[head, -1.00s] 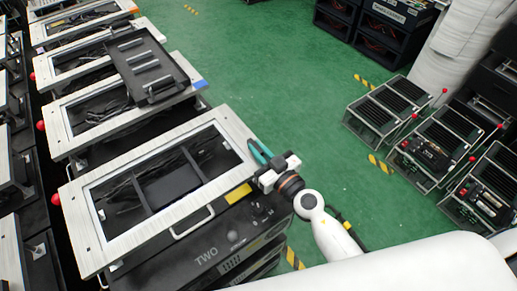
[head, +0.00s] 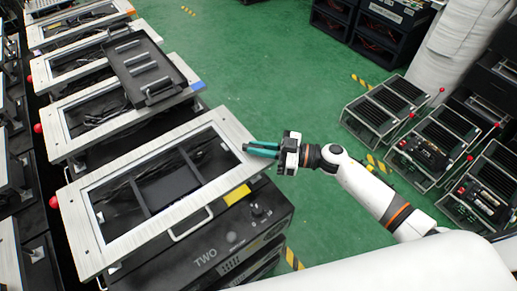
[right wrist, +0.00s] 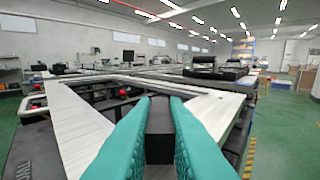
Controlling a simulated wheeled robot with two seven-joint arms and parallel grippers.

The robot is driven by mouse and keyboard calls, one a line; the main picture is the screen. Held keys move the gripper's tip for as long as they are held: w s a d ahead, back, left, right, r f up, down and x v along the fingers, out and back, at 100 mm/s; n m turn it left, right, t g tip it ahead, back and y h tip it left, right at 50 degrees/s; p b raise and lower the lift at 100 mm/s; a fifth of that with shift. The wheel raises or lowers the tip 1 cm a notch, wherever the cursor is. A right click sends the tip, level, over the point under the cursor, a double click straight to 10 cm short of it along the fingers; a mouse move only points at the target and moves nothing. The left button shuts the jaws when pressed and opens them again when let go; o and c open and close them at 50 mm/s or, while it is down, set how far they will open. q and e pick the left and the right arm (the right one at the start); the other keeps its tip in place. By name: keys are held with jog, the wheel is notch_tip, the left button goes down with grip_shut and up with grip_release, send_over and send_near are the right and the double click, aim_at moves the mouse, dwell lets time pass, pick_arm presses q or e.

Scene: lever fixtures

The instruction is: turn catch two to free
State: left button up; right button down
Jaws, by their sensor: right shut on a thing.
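The fixture marked TWO (head: 205,257) stands at the front left in the head view, with a pale frame (head: 108,236) on top. A red ball knob (head: 53,202) is at its left corner; a red knob also shows in the right wrist view (right wrist: 125,91). My right gripper (head: 262,149), with teal fingers, is at the frame's right corner. In the right wrist view a dark block (right wrist: 160,125) shows between the fingers, and they are shut on it. I cannot tell which part it is. Catch two cannot be made out clearly. My left gripper is out of view.
More framed fixtures (head: 70,110) run away up the left side. A black rack (head: 150,73) lies on one of them. Fixtures with red knobs (head: 430,152) stand at the right. Green floor (head: 260,75) lies open between the rows.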

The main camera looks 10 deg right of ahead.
jog(key=shift+w+d+f+n+g+y+b, duration=0.1)
jog(key=shift+n+g+y+b, duration=0.05)
jog(key=shift+n+g, duration=0.2)
jog(key=shift+w+f+n+g+y+b, duration=0.1)
jog(key=shift+n+g+y+b, duration=0.05)
jog(key=shift+n+g, duration=0.15)
jog(key=n+g+b, duration=0.2)
jog(key=g+b, duration=0.1)
jog(key=n+g+b, duration=0.2)
jog(key=g+b, duration=0.1)
jog(key=g, duration=0.1)
jog(key=n+g+b, duration=0.2)
jog(key=g, duration=0.1)
jog(key=shift+w+f+n+g+b, duration=0.1)
jog(key=shift+w+n+g+b, duration=0.15)
jog(key=shift+w+g+b, duration=0.15)
jog(key=shift+r+n+g+b, duration=0.25)
jog(key=shift+n+g+b, duration=0.65)
jog(key=shift+g+b, duration=0.35)
jog(key=c, duration=1.4)
grip_release()
jog(key=shift+a, duration=0.2)
jog(key=shift+c, duration=0.2)
jog(key=shift+d, duration=0.1)
